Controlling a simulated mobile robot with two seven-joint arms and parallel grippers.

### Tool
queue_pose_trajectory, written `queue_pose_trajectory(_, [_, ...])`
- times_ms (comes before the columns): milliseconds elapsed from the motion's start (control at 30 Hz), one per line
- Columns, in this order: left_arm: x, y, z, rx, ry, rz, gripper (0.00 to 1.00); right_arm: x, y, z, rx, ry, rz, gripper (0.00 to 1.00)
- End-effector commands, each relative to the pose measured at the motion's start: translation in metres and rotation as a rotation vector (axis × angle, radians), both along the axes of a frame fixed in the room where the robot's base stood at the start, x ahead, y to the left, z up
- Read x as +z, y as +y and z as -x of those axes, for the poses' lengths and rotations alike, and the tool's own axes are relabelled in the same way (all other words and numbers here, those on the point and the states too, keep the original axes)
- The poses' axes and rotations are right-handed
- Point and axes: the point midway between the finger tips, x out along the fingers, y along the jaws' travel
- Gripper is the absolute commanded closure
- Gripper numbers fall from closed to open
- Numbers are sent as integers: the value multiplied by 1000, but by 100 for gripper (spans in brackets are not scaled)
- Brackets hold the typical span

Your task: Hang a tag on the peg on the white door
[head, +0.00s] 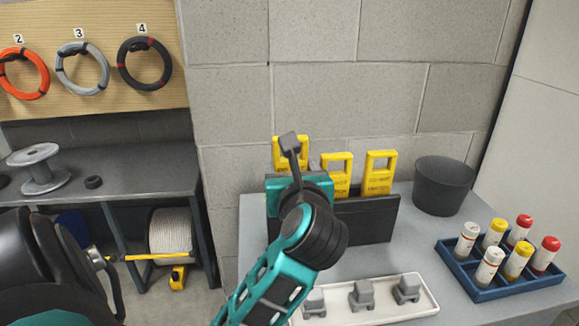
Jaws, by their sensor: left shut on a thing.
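Three yellow tags with square openings are at the dark holder (367,219) on the grey bench: a left tag (279,143), a middle tag (337,182) and a right tag (380,175). The left tag sits a little higher than the others. My left gripper (299,182) reaches in front of the left tag and is shut on it, as far as I can see. The middle and right tags stand upright in the holder. I see no peg. My right gripper is out of view.
A white tray (427,308) with several grey blocks lies in front. To the right are a dark bin (443,185) and a blue rack (483,290) of capped bottles. A block wall (330,60) stands close behind. A pale panel (550,60) is at far right.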

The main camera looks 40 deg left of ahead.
Motion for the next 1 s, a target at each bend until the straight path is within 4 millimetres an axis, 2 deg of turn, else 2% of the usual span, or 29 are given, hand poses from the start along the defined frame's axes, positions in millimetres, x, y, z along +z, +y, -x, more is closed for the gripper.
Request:
queue_pose_trajectory(533, [14,-41,33,-1,0,1,62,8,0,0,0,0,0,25])
queue_pose_trajectory(1000, [15,-46,37,1,-1,1,62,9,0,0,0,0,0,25])
